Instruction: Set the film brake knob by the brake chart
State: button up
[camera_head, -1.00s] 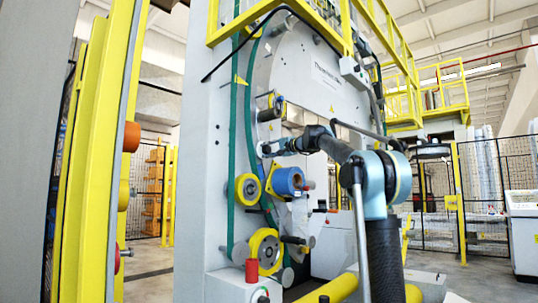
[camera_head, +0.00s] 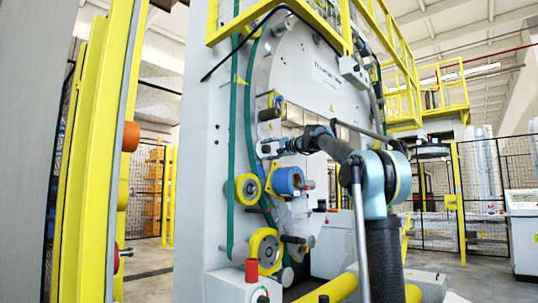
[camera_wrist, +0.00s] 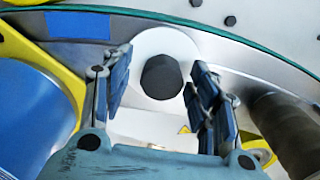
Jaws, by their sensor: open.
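A black faceted knob (camera_wrist: 161,77) on a round white disc (camera_wrist: 138,52) sits in the upper middle of the wrist view. My gripper (camera_wrist: 160,80) is open, with one blue-grey finger to the left of the knob and one to the right. I see a gap on both sides, so the fingers do not appear to touch the knob. In the head view my gripper (camera_head: 265,149) is at the front of the grey machine (camera_head: 205,150), where the knob is too small or hidden to make out. No brake chart can be made out.
A blue film roll (camera_head: 288,181) in a yellow holder is just below my gripper; a blue roll (camera_wrist: 35,115) fills the lower left of the wrist view. A dark roller (camera_wrist: 285,130) is at right.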

jog(key=v, duration=1.2)
dwell(0.4)
jog(key=s+d+f+n+g+h, duration=0.1)
jog(key=s+f+g+h, duration=0.1)
jog(key=s+f, duration=0.75)
jog(key=s+d+f+n+g+h, duration=0.15)
jog(key=s+f, duration=0.35)
jog(key=f, duration=0.9)
jog(key=s+f+n+g+h, duration=0.2)
jog(key=s+f, duration=0.5)
jog(key=f, duration=0.4)
jog(key=s+d+f+g+h, duration=0.1)
jog(key=s+d+f+h, duration=0.2)
jog(key=s+d+f, duration=0.2)
jog(key=s+d+f+g+h, duration=0.1)
jog(key=s+d+f, duration=0.4)
jog(key=s+f, duration=0.6)
jog(key=s+d+f+n+g+h, duration=0.1)
jog(key=s+d+f+h, duration=0.3)
jog(key=f, duration=1.7)
jog(key=s+d, duration=0.2)
jog(key=s, duration=0.2)
jog(key=shift+f+h, duration=0.35)
jog(key=shift+f, duration=0.05)
